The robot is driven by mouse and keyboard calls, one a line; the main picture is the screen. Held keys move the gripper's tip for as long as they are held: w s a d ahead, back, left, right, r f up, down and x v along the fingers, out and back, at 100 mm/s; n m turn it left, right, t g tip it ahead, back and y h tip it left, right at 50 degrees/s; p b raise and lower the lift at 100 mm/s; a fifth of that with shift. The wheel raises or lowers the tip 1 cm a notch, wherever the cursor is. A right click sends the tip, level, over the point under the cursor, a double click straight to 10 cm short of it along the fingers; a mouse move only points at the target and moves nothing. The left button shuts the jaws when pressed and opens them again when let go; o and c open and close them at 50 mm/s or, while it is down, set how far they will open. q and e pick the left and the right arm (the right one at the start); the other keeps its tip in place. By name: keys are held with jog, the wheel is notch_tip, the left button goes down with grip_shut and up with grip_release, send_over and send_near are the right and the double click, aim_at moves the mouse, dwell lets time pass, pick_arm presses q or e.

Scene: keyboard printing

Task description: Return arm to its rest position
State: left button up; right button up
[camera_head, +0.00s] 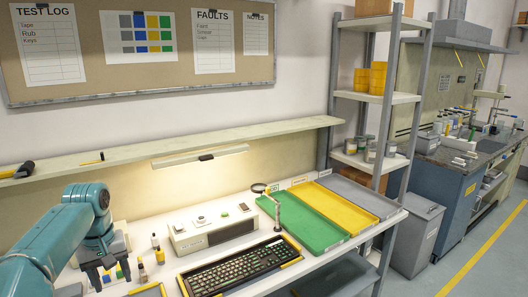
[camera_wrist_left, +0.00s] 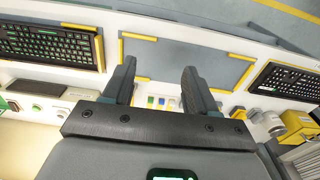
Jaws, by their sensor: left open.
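My left arm (camera_head: 72,230) is teal and comes in from the left in the head view. Its gripper (camera_head: 103,277) hangs down over the left part of the bench. In the left wrist view the two dark fingers (camera_wrist_left: 160,72) stand apart with nothing between them. The fingers point towards a grey mat with yellow corners (camera_wrist_left: 185,57). My right gripper is not in view.
A black keyboard (camera_head: 240,268) lies on the bench right of my left gripper. Behind it stands a white control box (camera_head: 212,228). Small bottles (camera_head: 158,250) stand near the gripper. Green (camera_head: 303,226) and yellow (camera_head: 334,206) trays lie further right. A shelf (camera_head: 200,142) runs behind.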

pick_arm(q)
jog(key=d+f+m+h, duration=0.15)
jog(key=d+f, duration=0.35)
jog(key=f, duration=0.6)
jog(key=d+f+m+h, duration=0.15)
jog(key=d+f, duration=0.35)
jog(key=f, duration=0.6)
jog(key=s+d+f+m, duration=0.1)
jog(key=s+d+f, duration=0.8)
jog(key=s+f, duration=0.35)
jog(key=s+d+f, duration=0.1)
jog(key=s, duration=0.6)
jog(key=s+d+f+h+b, duration=0.1)
jog(key=s+d, duration=0.1)
jog(key=s, duration=0.6)
jog(key=shift+d+f, duration=0.25)
jog(key=shift+f, duration=0.15)
jog(key=shift+w, duration=0.15)
